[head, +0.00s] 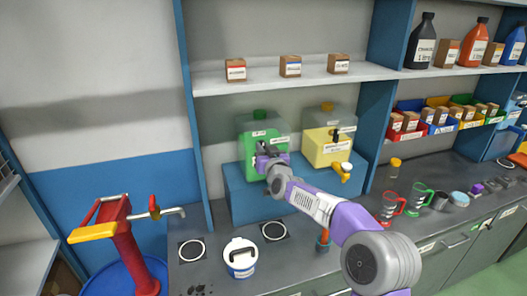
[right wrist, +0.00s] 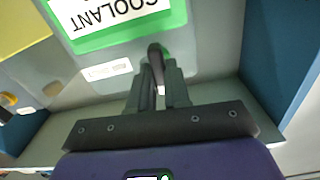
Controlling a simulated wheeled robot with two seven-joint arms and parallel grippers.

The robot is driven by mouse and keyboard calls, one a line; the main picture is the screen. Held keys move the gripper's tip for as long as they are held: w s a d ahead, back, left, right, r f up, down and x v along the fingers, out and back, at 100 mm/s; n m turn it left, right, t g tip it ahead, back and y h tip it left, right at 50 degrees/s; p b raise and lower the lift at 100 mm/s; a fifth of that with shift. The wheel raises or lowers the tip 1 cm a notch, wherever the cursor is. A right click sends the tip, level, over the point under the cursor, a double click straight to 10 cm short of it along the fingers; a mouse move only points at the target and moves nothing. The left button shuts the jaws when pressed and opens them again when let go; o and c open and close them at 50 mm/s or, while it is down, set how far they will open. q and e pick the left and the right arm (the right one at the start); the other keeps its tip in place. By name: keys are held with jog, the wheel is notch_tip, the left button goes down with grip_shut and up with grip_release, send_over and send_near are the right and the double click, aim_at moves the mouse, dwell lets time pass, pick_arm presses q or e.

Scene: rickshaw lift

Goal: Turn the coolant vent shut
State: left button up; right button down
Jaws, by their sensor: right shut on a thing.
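The coolant tank (head: 247,143) has a green face and a green cap (head: 259,114) and stands on a blue stand. In the right wrist view its label (right wrist: 118,15) reads COOLANT, upside down. My right gripper (head: 264,158) is at the front of this tank and covers part of it. In the wrist view its dark fingers (right wrist: 160,88) are shut on a small dark vent handle (right wrist: 155,52), which the fingers partly hide. I cannot tell exactly how far the handle is turned. My left gripper is not in view.
A yellow tank (head: 318,155) with a yellow tap (head: 343,177) stands just right. My right arm crosses above the counter. A red hand pump (head: 135,245) stands at left; shelves hold boxes and bottles.

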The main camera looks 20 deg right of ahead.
jog(key=m+b, duration=0.2)
jog(key=m, duration=0.3)
jog(key=m+b, duration=0.3)
jog(key=m, duration=0.3)
jog(key=m+b, duration=0.3)
jog(key=m, duration=0.3)
jog(key=shift+d+f, duration=0.25)
jog(key=shift+d, duration=0.05)
dwell(0.4)
jog(key=c, duration=1.1)
grip_release()
